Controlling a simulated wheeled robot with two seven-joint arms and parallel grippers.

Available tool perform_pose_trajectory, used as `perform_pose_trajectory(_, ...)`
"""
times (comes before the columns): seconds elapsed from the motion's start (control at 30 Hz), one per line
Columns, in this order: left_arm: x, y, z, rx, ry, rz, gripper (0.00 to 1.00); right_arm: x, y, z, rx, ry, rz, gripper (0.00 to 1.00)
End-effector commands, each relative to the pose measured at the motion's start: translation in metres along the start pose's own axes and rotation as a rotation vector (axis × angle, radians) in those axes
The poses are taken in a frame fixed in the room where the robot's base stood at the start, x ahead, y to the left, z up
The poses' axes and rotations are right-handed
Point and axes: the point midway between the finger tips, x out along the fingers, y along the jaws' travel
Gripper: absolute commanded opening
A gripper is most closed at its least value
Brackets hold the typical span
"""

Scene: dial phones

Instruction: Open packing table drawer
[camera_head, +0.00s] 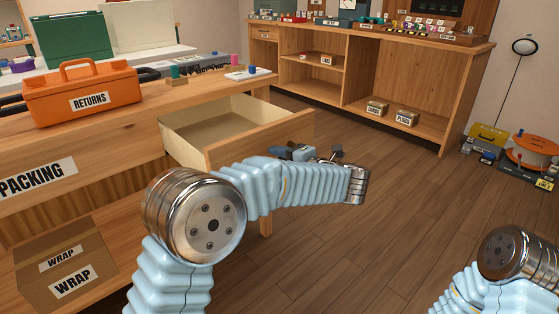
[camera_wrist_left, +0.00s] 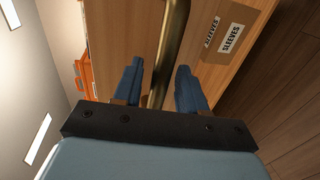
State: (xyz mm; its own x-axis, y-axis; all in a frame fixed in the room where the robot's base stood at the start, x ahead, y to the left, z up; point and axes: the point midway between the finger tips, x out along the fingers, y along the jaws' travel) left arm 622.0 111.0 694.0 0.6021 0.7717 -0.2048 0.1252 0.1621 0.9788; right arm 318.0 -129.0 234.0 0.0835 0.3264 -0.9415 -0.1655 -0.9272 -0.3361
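The packing table (camera_head: 130,120) is at the left of the head view, with a PACKING label on its side. Its drawer (camera_head: 215,122) stands pulled well out, and its pale inside looks empty. My left gripper (camera_head: 290,151) is at the outer side of the drawer front, partly hidden by my own arm. In the left wrist view, the blue fingers of my left gripper (camera_wrist_left: 158,88) are on either side of a brass bar handle (camera_wrist_left: 172,40), with a visible gap beside the bar. My right gripper is out of view; only part of that arm shows at lower right.
An orange RETURNS toolbox (camera_head: 85,95) sits on the tabletop. A wooden shelf unit (camera_head: 370,70) stands at the back, and an orange reel (camera_head: 532,150) is at the right. The floor (camera_head: 370,200) between is clear.

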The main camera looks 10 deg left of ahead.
Motion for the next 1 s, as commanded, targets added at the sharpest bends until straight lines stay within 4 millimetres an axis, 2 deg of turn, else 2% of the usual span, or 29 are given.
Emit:
perform_pose_trajectory(0.13, -0.005, 0.0, 0.0, -0.001, -0.001, 0.0, 0.41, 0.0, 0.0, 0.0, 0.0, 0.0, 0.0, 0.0)
perform_pose_trajectory(0.27, -0.025, 0.0, 0.001, -0.001, -0.003, 0.0, 0.41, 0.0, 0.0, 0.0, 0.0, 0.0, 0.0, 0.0)
perform_pose_trajectory(0.5, -0.084, 0.0, 0.001, 0.0, -0.005, 0.001, 0.41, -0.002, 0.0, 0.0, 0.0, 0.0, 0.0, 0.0)
perform_pose_trajectory(0.7, -0.123, 0.0, 0.001, 0.0, -0.003, 0.0, 0.41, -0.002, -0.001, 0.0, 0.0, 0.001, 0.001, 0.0)
perform_pose_trajectory(0.83, -0.135, -0.001, 0.0, 0.001, -0.001, 0.0, 0.41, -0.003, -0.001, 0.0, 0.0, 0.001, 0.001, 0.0)
perform_pose_trajectory(1.0, -0.139, -0.001, 0.0, 0.001, 0.0, 0.0, 0.41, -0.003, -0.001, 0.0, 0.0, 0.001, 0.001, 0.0)
